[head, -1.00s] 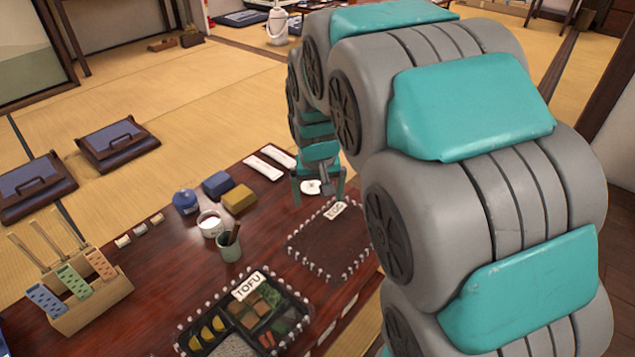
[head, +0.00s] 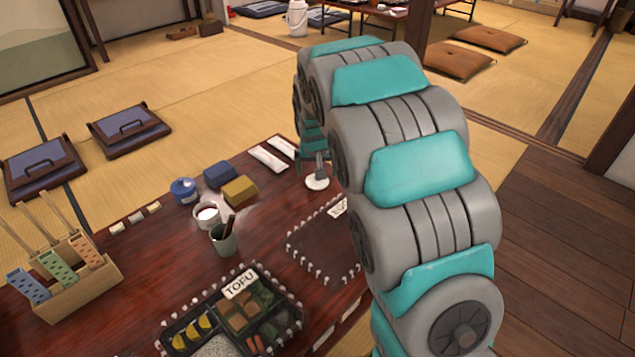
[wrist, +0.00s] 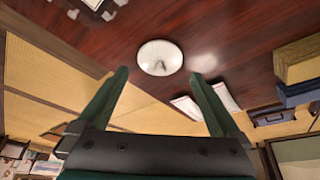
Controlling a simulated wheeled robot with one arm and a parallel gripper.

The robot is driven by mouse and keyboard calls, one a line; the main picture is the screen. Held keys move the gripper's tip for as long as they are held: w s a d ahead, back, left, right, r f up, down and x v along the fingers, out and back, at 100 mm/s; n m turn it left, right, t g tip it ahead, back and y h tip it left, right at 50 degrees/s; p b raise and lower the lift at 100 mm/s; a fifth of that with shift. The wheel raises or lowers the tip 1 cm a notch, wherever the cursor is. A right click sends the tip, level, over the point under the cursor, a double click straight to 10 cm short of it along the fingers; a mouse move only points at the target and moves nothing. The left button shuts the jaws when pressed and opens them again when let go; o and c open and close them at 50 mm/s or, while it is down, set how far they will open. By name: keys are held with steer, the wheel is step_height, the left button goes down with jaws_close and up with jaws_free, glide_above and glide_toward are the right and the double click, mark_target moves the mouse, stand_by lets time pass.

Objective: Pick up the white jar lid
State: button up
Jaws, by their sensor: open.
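The white jar lid (head: 317,183) lies on the dark red table near its far right edge, close to two white wrapped strips. It is a round pale disc in the wrist view (wrist: 160,57), with a small dark reflection or mark at its middle. My gripper (wrist: 158,74) is open and empty. Its two green fingers are spread wider than the lid, which shows just beyond and between the tips. In the head view my gripper (head: 316,160) is just above the lid, partly hidden by my arm.
A dark mat (head: 320,250) with a label, partly hidden by my arm, lies nearer me.

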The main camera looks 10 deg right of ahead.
steer(key=x, duration=0.3)
steer(key=shift+f, duration=0.25)
steer(key=shift+c, duration=0.4)
steer(key=c, duration=1.1)
